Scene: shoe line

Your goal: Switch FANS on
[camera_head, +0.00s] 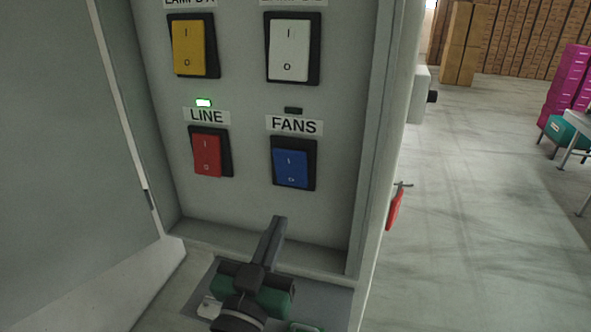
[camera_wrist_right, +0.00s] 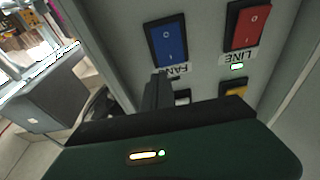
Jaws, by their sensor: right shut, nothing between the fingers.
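The FANS switch (camera_head: 291,167) is a blue rocker in a black frame at the lower right of the panel. The small lamp (camera_head: 293,110) above its label is dark. In the right wrist view the blue rocker (camera_wrist_right: 167,43) shows upside down, beyond the fingers. My right gripper (camera_head: 278,222) is shut and empty, pointing up at the panel just below the blue switch. In the head view it appears apart from the rocker. In the right wrist view its fingers (camera_wrist_right: 157,80) reach towards the FANS label. My left gripper is not in view.
The red LINE switch (camera_head: 207,155) is left of FANS, with its green lamp (camera_head: 203,103) lit. A yellow switch (camera_head: 194,47) and a white switch (camera_head: 289,50) are above. The cabinet's side walls and bottom lip frame the panel. An open door (camera_head: 65,130) stands at left.

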